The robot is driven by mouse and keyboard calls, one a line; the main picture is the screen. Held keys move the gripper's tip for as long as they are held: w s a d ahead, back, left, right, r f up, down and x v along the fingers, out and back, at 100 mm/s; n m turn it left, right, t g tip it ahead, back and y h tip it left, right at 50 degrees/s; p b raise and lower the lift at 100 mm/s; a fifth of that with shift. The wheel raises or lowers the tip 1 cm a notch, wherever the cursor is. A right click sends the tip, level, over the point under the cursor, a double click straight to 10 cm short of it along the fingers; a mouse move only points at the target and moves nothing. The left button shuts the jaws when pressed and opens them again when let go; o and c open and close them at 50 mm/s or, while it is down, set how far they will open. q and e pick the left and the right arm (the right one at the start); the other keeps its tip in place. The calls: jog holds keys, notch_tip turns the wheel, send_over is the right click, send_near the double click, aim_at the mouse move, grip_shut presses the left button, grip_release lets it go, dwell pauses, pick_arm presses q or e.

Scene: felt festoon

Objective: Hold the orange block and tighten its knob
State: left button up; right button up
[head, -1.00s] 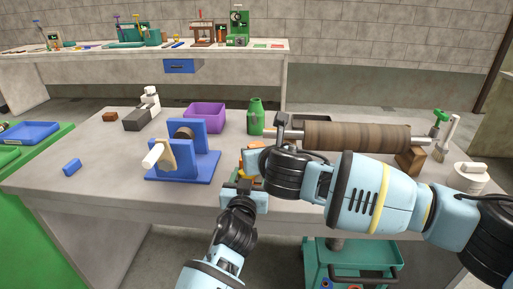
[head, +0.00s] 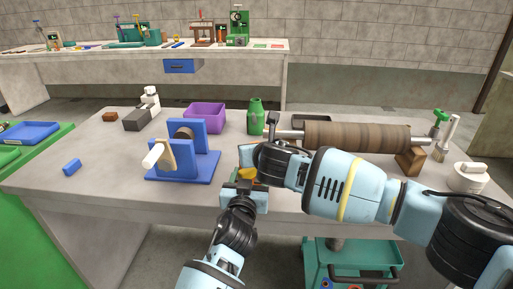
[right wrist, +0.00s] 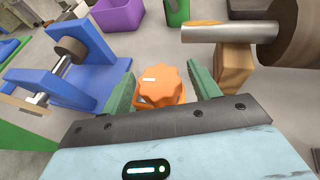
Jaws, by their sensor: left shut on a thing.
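The orange block (head: 247,173) is mostly hidden between my two grippers near the table's front edge in the head view. My left gripper (head: 243,184) is shut on it from the front. The lobed orange knob (right wrist: 161,82) sits on top of the block and has a white mark on it. In the right wrist view, the block itself (right wrist: 141,100) shows only a little below the knob. My right gripper (right wrist: 162,88) is open, with one green finger on each side of the knob; I cannot tell whether either finger touches it.
A blue stand (head: 203,160) with a roller is to the left. A large brown roller (head: 355,137) on a wooden support (head: 410,161) lies to the right. A purple bin (head: 204,117) and green bottle (head: 256,117) stand behind. The table's front left is mostly clear.

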jog(key=c, duration=0.9)
jog(key=shift+m+h, duration=0.8)
jog(key=shift+h, duration=0.2)
jog(key=o, duration=1)
jog(key=shift+s, duration=0.1)
jog(key=shift+v, duration=6)
jog(key=shift+f, duration=0.1)
